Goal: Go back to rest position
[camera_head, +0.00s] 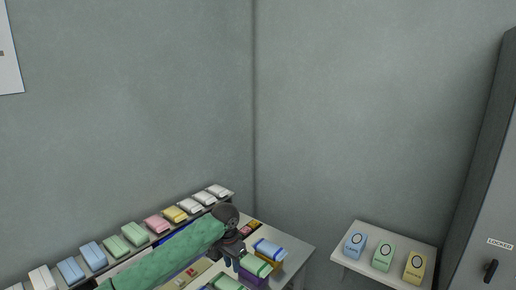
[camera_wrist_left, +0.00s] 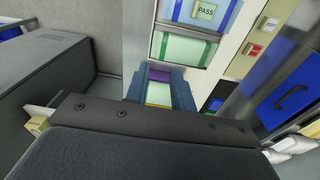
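My left gripper (camera_head: 237,262) is at the end of my green-sleeved arm (camera_head: 170,255), low in the head view. It is over the right part of the work table (camera_head: 296,258), beside a green-and-white pack (camera_head: 257,266) on a purple holder. In the left wrist view the dark gripper body (camera_wrist_left: 150,125) fills the bottom. Beyond it a blue-grey U-shaped form surrounds a pale green piece (camera_wrist_left: 159,93) with a purple edge. My right gripper is in neither view.
A shelf row with several packs, including a pink pack (camera_head: 157,223) and a yellow pack (camera_head: 175,214), runs along the left wall. A small side table (camera_head: 344,259) at the right bears a blue, a green and a yellow pack. A locker (camera_head: 492,215) stands at the far right.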

